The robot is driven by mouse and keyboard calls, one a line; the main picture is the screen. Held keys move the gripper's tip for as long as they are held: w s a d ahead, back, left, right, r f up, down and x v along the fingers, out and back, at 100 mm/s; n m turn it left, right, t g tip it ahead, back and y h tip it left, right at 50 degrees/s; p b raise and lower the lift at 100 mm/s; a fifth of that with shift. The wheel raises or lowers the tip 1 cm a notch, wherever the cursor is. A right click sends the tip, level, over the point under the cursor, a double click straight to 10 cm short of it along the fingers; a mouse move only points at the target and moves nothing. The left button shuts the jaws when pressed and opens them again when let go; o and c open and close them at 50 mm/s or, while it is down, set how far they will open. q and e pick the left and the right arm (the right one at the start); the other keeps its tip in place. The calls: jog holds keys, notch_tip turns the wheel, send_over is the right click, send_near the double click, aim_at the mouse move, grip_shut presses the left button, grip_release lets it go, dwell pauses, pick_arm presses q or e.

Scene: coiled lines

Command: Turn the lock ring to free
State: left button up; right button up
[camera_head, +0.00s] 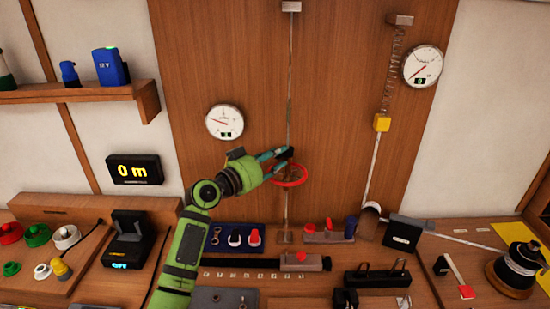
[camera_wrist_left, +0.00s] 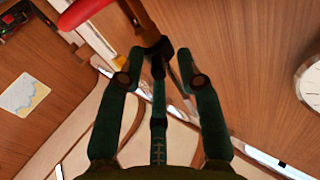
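A red ring (camera_head: 291,181) is set around the vertical line on the wooden wall panel, at the centre of the head view. Part of a red curved piece (camera_wrist_left: 82,12) shows at the top left of the left wrist view. My left gripper (camera_head: 284,155) is at the ring's upper left edge, its dark fingertips overlapping the ring. In the left wrist view, the green fingers (camera_wrist_left: 160,58) come in around the end of a brown bar (camera_wrist_left: 146,25). I cannot tell whether they grip it. My right gripper is out of view.
Dials (camera_head: 224,122) and (camera_head: 423,66) hang on the wall. A display reading "0 m" (camera_head: 134,169) is at left. The bench below carries several fittings, including a dark spool (camera_head: 518,262) at right.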

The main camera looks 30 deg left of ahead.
pick_arm(q)
jog(key=shift+s, duration=0.2)
jog(key=v, duration=1.1)
jog(key=shift+s+a, duration=0.2)
jog(key=shift+s, duration=0.05)
